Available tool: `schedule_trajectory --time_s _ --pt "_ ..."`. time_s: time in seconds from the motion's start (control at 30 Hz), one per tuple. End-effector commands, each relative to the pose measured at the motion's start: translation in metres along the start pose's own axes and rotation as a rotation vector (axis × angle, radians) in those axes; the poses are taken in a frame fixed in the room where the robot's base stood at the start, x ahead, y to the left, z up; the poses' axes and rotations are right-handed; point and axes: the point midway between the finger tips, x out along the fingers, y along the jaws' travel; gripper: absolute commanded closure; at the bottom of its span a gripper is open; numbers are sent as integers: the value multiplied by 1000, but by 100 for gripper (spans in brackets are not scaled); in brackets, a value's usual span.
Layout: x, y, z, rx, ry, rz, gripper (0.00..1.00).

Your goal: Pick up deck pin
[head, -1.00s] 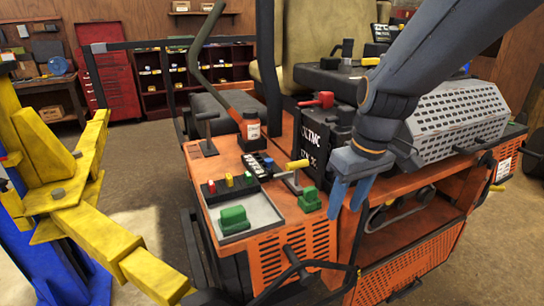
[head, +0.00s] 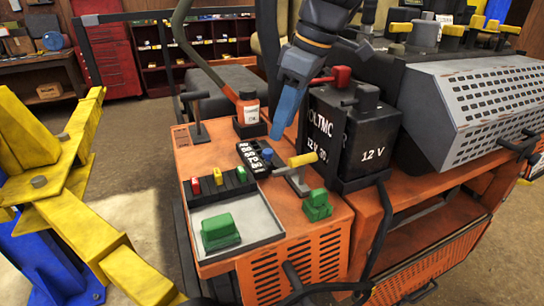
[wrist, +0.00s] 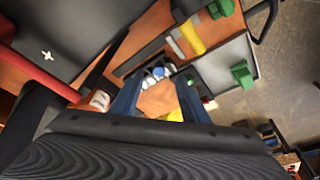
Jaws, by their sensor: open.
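I cannot tell for certain which piece is the deck pin; the yellow-handled grey piece (head: 297,170) on the orange deck (head: 320,225) is the likeliest. Its yellow handle lies sideways, and it also shows in the wrist view (wrist: 192,40). My gripper (head: 281,132) is open and empty, pointing down above the deck, behind and a little left of the yellow handle. In the wrist view my blue fingers (wrist: 160,88) stand apart, with bare orange deck and a dark panel with white and blue knobs between them. The yellow handle lies beyond the fingertips.
A black 12 V battery (head: 350,135) stands close right of my gripper, and an orange oil bottle (head: 247,108) stands left. A grey tray (head: 265,222) with a green block (head: 220,232) and a second green block (head: 317,205) are in front. A yellow lift arm (head: 90,235) is at left.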

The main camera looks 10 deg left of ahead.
Motion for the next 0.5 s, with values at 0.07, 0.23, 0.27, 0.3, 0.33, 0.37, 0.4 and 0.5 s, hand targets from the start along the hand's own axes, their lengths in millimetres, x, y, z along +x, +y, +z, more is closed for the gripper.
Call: schedule_trajectory --time_s 0.07,0.23,0.27,0.3,0.33,0.37,0.4,0.5 --pt "4 1 -2 -12 3 -2 59" --pt "16 2 0 -9 3 -4 59" --pt "19 2 0 -8 2 -4 59" --pt "23 3 0 -6 2 -3 59" --pt "26 3 1 -5 2 -2 59" --pt "28 3 1 -4 2 -2 59" --pt "31 2 0 -4 2 -2 59" --pt "43 0 -1 -3 0 -4 59"
